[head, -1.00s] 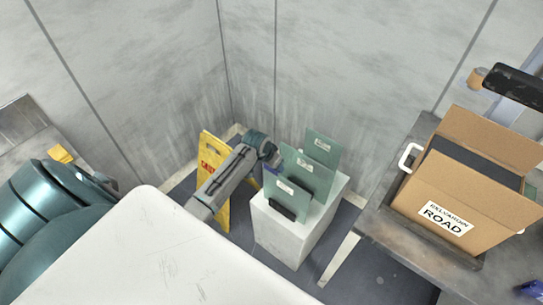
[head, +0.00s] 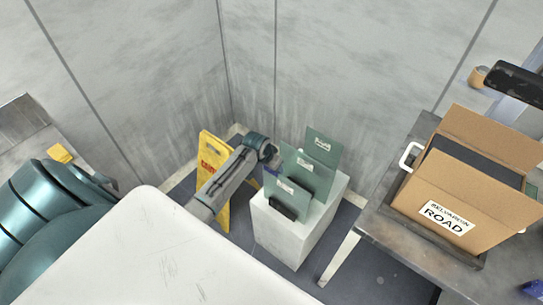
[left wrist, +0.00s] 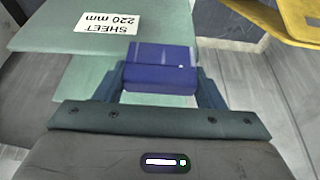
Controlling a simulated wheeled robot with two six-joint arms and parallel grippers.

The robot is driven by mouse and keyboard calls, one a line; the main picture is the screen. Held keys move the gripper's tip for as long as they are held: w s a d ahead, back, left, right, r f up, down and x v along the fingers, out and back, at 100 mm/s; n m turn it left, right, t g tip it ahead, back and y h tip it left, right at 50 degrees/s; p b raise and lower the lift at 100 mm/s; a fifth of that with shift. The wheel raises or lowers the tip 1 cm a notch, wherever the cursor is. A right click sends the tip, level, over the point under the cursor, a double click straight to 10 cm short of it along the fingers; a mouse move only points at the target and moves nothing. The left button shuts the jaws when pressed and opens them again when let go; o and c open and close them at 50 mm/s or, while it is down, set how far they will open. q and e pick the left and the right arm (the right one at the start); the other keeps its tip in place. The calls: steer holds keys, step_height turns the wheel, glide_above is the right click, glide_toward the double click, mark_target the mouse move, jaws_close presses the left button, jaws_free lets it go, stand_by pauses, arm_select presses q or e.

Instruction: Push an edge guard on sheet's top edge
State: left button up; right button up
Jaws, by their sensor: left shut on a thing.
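Green sheets stand upright in a row; the nearest sheet (head: 283,185) has a white label and a dark foot at its base. My left gripper (head: 273,168) is at the top left of this sheet. In the left wrist view my left gripper (left wrist: 160,72) is shut on a blue edge guard (left wrist: 160,80). The guard overlaps the edge of a green sheet (left wrist: 60,35) labelled "SHEET 220 mm", which appears upside down. I cannot tell whether the guard is seated on the edge or only in front of it.
The sheets stand on a white pedestal (head: 275,236). A yellow floor sign (head: 211,160) stands just left, beside my arm. A bench (head: 385,222) at right bears an open cardboard box (head: 480,190). Grey walls close in behind.

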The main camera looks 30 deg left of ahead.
arm_select(q)
steer(key=shift+f, duration=0.15)
stand_by(0.5)
steer(key=o, duration=1)
steer(key=shift+s, duration=0.1)
steer(key=b+v, duration=0.2)
steer(key=v, duration=0.9)
